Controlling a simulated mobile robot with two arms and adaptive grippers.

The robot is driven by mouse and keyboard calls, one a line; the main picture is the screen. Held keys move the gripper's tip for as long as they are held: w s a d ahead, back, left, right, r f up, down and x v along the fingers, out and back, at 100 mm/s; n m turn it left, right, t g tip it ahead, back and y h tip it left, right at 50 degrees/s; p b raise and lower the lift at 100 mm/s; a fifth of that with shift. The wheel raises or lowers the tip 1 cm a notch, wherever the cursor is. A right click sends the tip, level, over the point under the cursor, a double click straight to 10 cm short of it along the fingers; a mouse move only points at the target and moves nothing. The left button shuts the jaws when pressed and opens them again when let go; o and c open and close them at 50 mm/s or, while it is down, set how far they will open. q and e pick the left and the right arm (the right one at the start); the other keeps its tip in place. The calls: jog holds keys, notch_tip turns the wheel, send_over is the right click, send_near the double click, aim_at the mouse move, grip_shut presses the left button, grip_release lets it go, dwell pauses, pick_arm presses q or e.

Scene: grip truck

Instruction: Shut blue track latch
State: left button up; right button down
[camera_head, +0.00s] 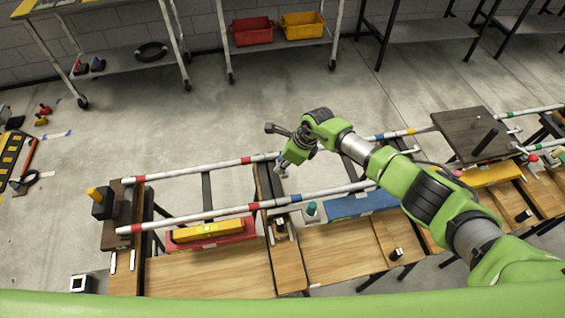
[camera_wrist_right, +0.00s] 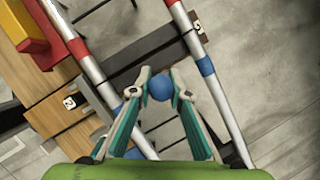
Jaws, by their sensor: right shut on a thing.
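The blue track latch shows as a round blue knob (camera_wrist_right: 160,90) in the right wrist view. My right gripper (camera_wrist_right: 161,84) is shut on the knob, one finger on each side. In the head view my right gripper (camera_head: 284,163) is at the far white rail (camera_head: 215,165), by the end of a dark crosspiece (camera_head: 266,182). There the arm and fingers mostly hide the knob. The latch's body below the knob is hidden. My left gripper is not in view.
The near rail (camera_head: 190,219) runs parallel, with red and blue bands. A dark block with a yellow knob (camera_head: 102,203) stands left. Open floor lies behind.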

jog(key=shift+a+h, duration=0.35)
jog(key=shift+h, duration=0.15)
jog(key=shift+s+a+f+h+b, duration=0.1)
jog(key=shift+a+f+h+b, duration=0.25)
jog(key=shift+h+b, duration=0.3)
jog(key=h+b, duration=0.1)
jog(key=b, duration=0.1)
jog(key=a+f+h+b, duration=0.1)
jog(key=b, duration=0.2)
jog(key=a+t+h+b, duration=0.1)
jog(key=h+b, duration=0.1)
jog(key=shift+s+a+f+n, duration=0.15)
jog(key=shift+s+n, duration=0.1)
jog(key=shift+n, duration=0.15)
jog(key=shift+a+h+b, duration=0.1)
jog(key=shift+h+b, duration=0.15)
jog(key=shift+b, duration=0.45)
jog(key=c, duration=1.9)
grip_release()
